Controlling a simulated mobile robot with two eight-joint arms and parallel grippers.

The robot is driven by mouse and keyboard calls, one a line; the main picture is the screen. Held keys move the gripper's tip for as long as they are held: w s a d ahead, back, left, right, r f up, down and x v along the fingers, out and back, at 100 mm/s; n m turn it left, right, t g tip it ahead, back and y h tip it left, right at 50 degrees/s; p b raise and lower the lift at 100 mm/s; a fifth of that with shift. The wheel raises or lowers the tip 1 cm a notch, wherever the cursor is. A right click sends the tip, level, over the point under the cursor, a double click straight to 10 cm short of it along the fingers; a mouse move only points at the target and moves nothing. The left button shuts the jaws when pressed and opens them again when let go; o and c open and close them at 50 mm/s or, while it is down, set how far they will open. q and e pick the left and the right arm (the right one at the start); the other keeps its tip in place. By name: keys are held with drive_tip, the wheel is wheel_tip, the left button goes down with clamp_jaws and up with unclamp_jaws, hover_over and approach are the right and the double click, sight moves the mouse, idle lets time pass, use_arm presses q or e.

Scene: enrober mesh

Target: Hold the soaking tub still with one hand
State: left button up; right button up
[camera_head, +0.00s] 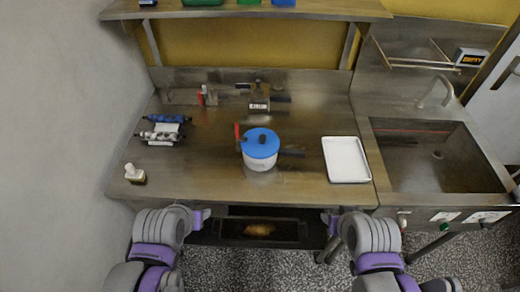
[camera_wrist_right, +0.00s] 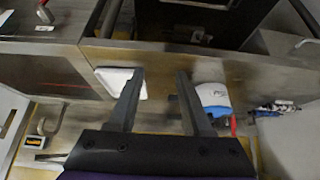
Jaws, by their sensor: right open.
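A white round tub with a blue lid and dark knob (camera_head: 260,150), which I take for the soaking tub, stands upright mid-counter. It has a dark handle at its right and a red piece at its left. The tub also shows, upside down, at the right of the right wrist view (camera_wrist_right: 213,97). My right gripper (camera_head: 332,218) is at the counter's front edge, right of and nearer than the tub; its two fingers (camera_wrist_right: 160,72) are apart and empty. My left gripper (camera_head: 204,216) is at the front edge, left of the tub; its jaws are too small to read. Neither touches the tub.
A white tray (camera_head: 347,160) lies right of the tub, before the sink (camera_head: 425,155). A small bottle (camera_head: 134,174) and a rack with blue and white items (camera_head: 163,131) are at left. A labelled block (camera_head: 259,104) stands behind. An open recess (camera_head: 262,230) lies below the front edge.

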drive_tip(key=shift+w, duration=0.25)
drive_tip(key=shift+s+d+r, duration=0.1)
drive_tip(key=shift+s+d, duration=0.05)
drive_tip(key=shift+s, duration=0.1)
drive_tip(key=w+a+r+n+t, duration=0.2)
drive_tip(key=w+a+n+t, duration=0.15)
drive_tip(key=w+n, duration=0.65)
drive_tip(key=w+a+r+n+t, duration=0.2)
drive_tip(key=w+a+n+t, duration=0.15)
drive_tip(key=w+n, duration=0.65)
drive_tip(key=w+a+f+n+t+y, duration=0.15)
drive_tip(key=a+n+y, duration=0.25)
drive_tip(key=a+n, duration=0.6)
drive_tip(key=w+a+f+n+t+y, duration=0.1)
drive_tip(key=a+f+n+y, duration=0.25)
drive_tip(key=a+n, duration=0.6)
drive_tip(key=w+a, duration=0.1)
drive_tip(key=w, duration=0.2)
drive_tip(key=w+a+n, duration=0.1)
drive_tip(key=w, duration=0.2)
drive_tip(key=w+a+n+y, duration=0.1)
drive_tip(key=w, duration=0.3)
drive_tip(key=shift+a+r+b, duration=0.15)
drive_tip(key=shift+r+b, duration=0.15)
drive_tip(key=shift+r, duration=0.1)
